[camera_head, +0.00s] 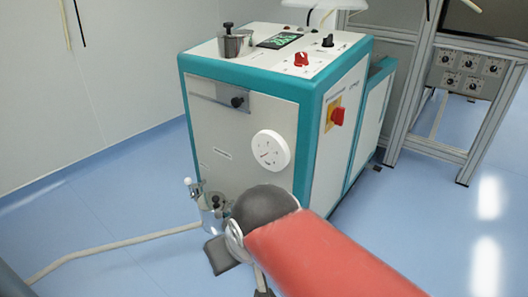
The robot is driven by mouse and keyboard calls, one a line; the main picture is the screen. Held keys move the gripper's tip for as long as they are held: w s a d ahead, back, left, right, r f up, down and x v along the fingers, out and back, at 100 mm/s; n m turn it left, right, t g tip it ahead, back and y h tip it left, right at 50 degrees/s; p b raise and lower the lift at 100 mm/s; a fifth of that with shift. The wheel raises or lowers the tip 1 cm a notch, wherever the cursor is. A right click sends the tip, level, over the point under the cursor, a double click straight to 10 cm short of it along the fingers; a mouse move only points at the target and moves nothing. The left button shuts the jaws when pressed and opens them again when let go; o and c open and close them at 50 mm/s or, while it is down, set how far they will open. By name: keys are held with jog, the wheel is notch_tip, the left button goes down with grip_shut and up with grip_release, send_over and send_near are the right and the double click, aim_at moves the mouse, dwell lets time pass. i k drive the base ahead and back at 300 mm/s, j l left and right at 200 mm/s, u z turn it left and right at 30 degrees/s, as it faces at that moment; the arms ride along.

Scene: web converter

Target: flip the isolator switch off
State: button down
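The isolator switch (337,116) is a red rotary handle on a yellow plate. It sits high on the right side face of a white and teal machine (240,140), near the front corner. Its handle stands out from the panel, but its exact setting is too small to read. My arm, with a red link and a dark grey rounded joint, reaches in from the bottom right, in front of the machine's lower front. It is below the switch in the picture. I cannot make out my gripper's fingers, and nothing is seen touching the switch.
The machine top carries a red knob (301,59), a black knob (328,41), a green display (280,41) and a metal pot (231,45). A white round disc (270,150) is on the front. A hose (110,246) crosses the floor. A metal frame (410,90) stands right; blue floor between is clear.

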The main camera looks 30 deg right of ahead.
aim_at(338, 116)
jog(key=z, duration=1.3)
